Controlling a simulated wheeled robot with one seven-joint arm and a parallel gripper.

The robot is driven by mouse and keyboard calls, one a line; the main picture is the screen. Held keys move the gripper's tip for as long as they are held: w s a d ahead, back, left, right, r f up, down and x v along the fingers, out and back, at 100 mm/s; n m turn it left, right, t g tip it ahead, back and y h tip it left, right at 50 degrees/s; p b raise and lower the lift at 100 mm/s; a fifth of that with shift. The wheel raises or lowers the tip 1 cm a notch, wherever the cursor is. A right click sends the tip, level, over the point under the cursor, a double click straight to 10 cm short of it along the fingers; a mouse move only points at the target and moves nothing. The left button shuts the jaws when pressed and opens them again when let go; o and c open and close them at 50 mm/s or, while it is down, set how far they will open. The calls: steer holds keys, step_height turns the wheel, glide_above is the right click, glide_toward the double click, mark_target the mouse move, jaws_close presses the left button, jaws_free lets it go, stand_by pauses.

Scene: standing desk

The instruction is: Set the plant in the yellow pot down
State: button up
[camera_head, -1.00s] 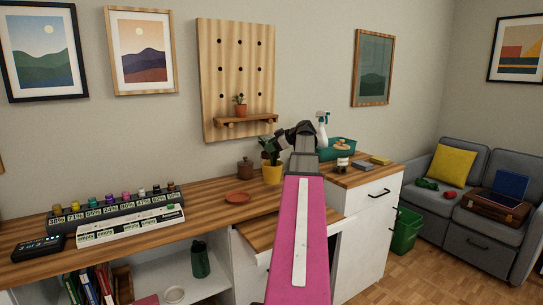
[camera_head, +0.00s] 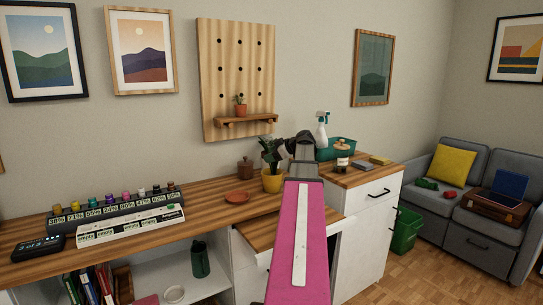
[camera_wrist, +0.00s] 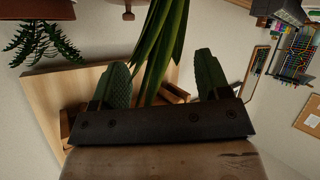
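The yellow pot (camera_head: 272,182) is upright at the desk's right part in the head view, and appears to rest on the wood. Its leafy green plant (camera_head: 270,152) rises beside my arm's end. My gripper (camera_wrist: 160,58) has its two fingers wide apart in the wrist view. The plant's long leaves (camera_wrist: 160,40) show between and beyond the fingers, with no pot between them. The yellow pot is not visible in the wrist view. My arm hides most of the gripper in the head view.
A terracotta saucer (camera_head: 239,198) and a brown lidded jar (camera_head: 245,169) stand left of the pot. A spray bottle (camera_head: 322,134), a teal bin (camera_head: 340,149) and a glass jar (camera_head: 342,156) are to the right. Bare desk (camera_head: 215,208) lies left of the saucer.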

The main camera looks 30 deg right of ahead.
steer(key=shift+r, duration=0.2)
steer(key=v, duration=1.2)
